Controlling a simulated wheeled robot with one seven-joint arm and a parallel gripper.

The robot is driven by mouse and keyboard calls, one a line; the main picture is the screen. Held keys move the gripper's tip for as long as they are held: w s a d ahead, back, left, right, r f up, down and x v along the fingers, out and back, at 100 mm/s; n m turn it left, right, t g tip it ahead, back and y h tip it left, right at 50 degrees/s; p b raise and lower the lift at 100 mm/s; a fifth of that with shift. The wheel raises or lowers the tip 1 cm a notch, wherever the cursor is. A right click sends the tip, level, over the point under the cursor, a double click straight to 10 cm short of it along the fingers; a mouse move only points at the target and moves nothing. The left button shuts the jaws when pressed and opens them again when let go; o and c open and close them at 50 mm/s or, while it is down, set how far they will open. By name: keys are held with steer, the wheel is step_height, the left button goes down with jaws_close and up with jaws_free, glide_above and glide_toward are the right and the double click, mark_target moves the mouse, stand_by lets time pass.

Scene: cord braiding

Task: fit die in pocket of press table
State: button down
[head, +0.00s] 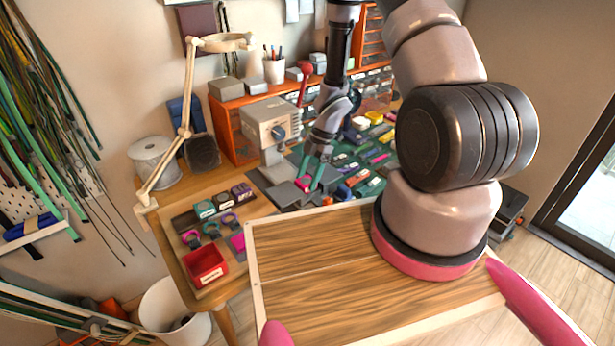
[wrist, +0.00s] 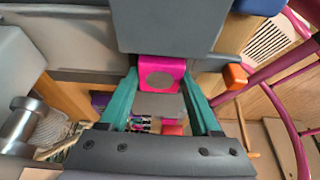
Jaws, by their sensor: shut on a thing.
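The magenta die (wrist: 162,73) has a round grey face and sits between the teal fingertips of my gripper (wrist: 161,84) in the wrist view. My gripper is shut on it. In the head view the die (head: 304,183) shows as a small magenta patch below my gripper (head: 311,172), over the grey press table (head: 281,193). The beige press (head: 270,122) with its red-knobbed lever stands just behind and left. A grey block (wrist: 172,26) lies right beyond the die in the wrist view. The pocket is hidden, and I cannot tell whether the die touches the table.
Rows of coloured pieces (head: 372,155) lie on a mat right of the press. A tray of dark and purple pieces (head: 214,208) and a red bin (head: 205,265) are at the left. A jointed lamp (head: 187,100) stands behind. An orange block (wrist: 235,76) is right of my fingers.

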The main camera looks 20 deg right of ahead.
jaws_free()
stand_by(0.3)
steer(key=shift+r, duration=0.1)
steer(key=shift+v, duration=2.95)
